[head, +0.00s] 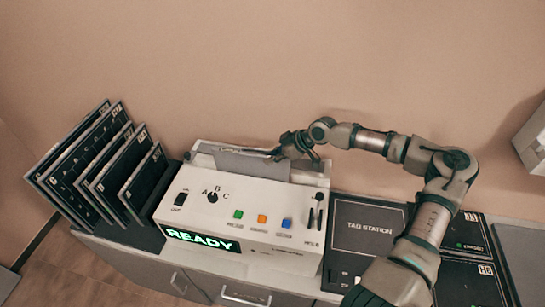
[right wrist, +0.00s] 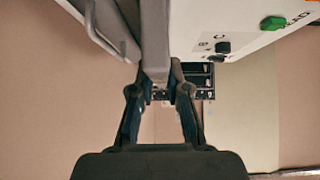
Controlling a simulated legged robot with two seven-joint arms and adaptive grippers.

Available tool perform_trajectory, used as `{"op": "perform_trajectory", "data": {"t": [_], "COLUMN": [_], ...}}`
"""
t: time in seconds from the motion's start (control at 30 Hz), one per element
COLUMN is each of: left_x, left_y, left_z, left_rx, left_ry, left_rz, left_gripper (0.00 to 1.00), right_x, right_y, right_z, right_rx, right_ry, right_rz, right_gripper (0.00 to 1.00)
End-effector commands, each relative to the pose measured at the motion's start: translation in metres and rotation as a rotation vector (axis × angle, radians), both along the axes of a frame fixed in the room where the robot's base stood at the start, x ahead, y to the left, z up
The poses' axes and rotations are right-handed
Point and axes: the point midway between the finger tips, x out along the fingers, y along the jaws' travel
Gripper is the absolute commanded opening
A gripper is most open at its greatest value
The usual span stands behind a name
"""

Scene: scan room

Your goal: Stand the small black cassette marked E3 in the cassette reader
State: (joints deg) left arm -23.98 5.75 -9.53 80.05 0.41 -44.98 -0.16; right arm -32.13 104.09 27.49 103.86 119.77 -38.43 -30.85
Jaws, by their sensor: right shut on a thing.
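The cassette reader (head: 180,211) is a white box with a lit READY panel, a dial and coloured buttons; its upper back part holds a long slot area. A thin grey cassette (head: 250,163) is at this slot, its long edge along it. I cannot read its mark or tell how deep it sits. My right gripper (head: 277,153) is at the cassette's right end, shut on it. The right wrist view shows the fingers (right wrist: 159,91) closed on the grey cassette's edge (right wrist: 155,45). My left gripper is not in view.
A rack (head: 146,235) of several dark cassettes stands left of the reader. A black tag station (head: 370,227) and dark cassettes marked H6 (head: 478,280) lie to the right, partly behind my right arm. The wall is close behind.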

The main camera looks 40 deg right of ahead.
Motion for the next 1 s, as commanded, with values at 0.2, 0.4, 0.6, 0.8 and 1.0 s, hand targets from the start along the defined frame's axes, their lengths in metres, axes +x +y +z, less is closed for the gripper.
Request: {"op": "perform_trajectory", "data": {"t": [0.2,0.4,0.6,0.8,1.0], "left_x": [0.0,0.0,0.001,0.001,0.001], "left_y": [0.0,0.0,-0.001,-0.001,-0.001], "left_z": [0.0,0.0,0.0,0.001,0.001], "left_rx": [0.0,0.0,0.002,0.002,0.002], "left_ry": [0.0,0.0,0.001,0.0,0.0], "left_rz": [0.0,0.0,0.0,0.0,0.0], "left_gripper": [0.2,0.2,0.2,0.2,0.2], "right_x": [-0.001,-0.001,-0.001,-0.006,-0.024], "right_y": [0.002,0.001,-0.001,-0.007,-0.021], "right_z": [-0.002,-0.002,-0.004,0.006,0.032], "right_rx": [0.005,0.003,0.001,0.004,0.007], "right_ry": [0.009,0.006,0.009,0.002,-0.003], "right_rz": [0.001,0.001,0.001,0.0,-0.001], "right_gripper": [0.0,0.45,0.45,0.45,0.45]}}
